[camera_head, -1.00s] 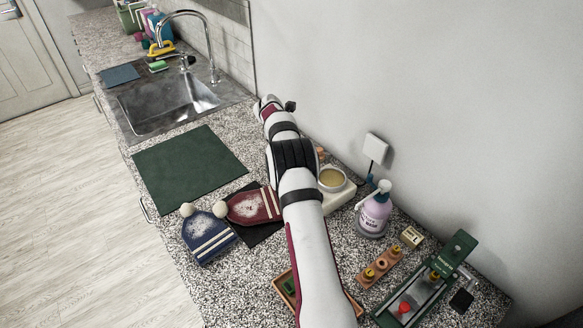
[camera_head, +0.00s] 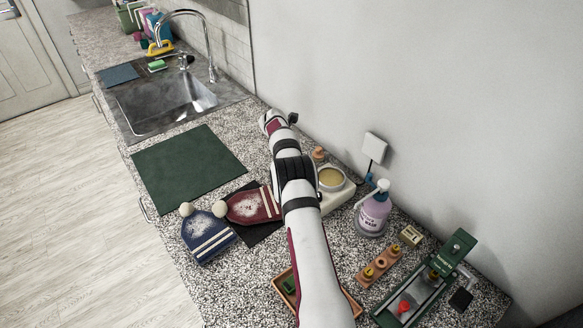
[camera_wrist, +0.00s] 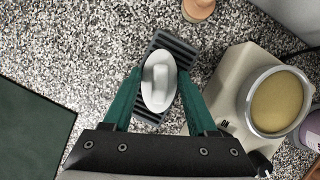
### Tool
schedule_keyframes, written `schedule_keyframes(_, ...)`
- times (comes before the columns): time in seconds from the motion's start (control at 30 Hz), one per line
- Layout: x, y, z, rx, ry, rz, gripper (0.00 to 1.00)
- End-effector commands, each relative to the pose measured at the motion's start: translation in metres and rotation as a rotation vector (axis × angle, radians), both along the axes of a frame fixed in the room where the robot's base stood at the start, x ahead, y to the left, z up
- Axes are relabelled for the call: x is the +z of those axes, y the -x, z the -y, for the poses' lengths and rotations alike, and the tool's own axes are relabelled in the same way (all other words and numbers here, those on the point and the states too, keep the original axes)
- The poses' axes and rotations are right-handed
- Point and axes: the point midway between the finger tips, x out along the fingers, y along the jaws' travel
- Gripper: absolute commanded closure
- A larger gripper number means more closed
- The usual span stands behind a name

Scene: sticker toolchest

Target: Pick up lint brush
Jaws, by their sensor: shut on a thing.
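The lint brush (camera_wrist: 160,88) shows in the wrist view as a dark grey ridged block with a pale oval handle on top. My gripper (camera_wrist: 158,80) has its green fingers on either side of the handle, shut on it. The speckled counter lies below the brush; I cannot tell whether the block touches it. In the head view my arm hides the brush and the fingertips.
A cream warmer with a yellow-filled pot (camera_wrist: 281,101) stands close to the right of the brush. A wooden knob (camera_wrist: 198,8) is above it. The dark green mat (camera_head: 188,168), blue hat (camera_head: 207,238) and red hat (camera_head: 252,206) lie to the left.

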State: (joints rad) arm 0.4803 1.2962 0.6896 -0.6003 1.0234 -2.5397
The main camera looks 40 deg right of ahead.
Motion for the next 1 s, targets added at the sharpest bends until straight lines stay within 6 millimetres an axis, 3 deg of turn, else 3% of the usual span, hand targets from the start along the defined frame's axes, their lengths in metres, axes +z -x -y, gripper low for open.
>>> schedule_keyframes(0.3,0.005,0.0,0.0,0.0,0.001,0.001,1.0)
schedule_keyframes(0.53,0.045,0.0,0.001,0.001,0.002,0.003,1.0)
schedule_keyframes(0.9,0.095,0.08,0.04,-0.002,0.001,0.0,1.0)
schedule_keyframes(1.0,0.104,0.094,0.048,-0.001,0.001,0.001,1.0)
